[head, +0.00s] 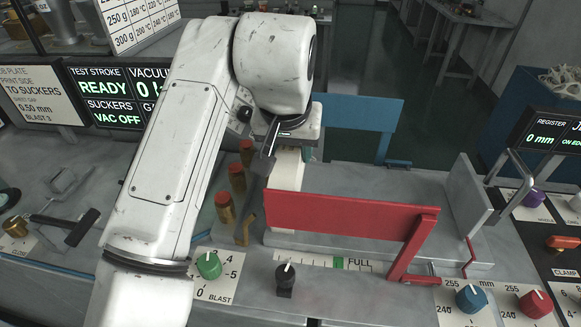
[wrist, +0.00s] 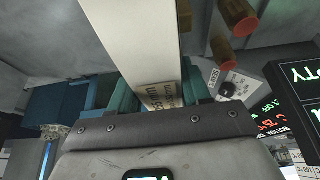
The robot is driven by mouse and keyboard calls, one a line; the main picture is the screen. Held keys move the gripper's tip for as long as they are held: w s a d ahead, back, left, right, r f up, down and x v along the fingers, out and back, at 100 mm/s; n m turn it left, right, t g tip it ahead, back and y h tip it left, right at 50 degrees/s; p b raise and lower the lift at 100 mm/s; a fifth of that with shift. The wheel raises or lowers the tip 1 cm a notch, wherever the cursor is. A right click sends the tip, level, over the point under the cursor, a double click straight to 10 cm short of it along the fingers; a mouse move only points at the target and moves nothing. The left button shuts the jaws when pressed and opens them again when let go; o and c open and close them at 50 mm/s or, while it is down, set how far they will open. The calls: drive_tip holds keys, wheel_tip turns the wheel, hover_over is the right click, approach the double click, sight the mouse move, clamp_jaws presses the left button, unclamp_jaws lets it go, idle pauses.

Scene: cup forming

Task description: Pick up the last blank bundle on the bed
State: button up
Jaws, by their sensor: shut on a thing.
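A white blank bundle (head: 286,171) stands upright at the left end of the grey bed (head: 365,180), partly hidden behind the red side guide (head: 345,215). My gripper (head: 291,151) is over the bundle's top, largely covered by my arm. In the wrist view, the bundle (wrist: 138,35) is a pale block with a printed label, between the teal fingers of my gripper (wrist: 160,92), which are shut on it. I cannot tell whether the bundle's foot touches the bed. No other bundle shows on the visible part of the bed.
A blue side guide (head: 358,112) stands behind the bed and a grey end plate (head: 468,195) at its right. Several copper-coloured cylinders (head: 237,180) stand close left of the bundle. Knobs, including a green one (head: 209,265), line the front. The bed's right part is clear.

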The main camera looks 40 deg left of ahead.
clamp_jaws()
drive_tip(key=shift+r, duration=0.25)
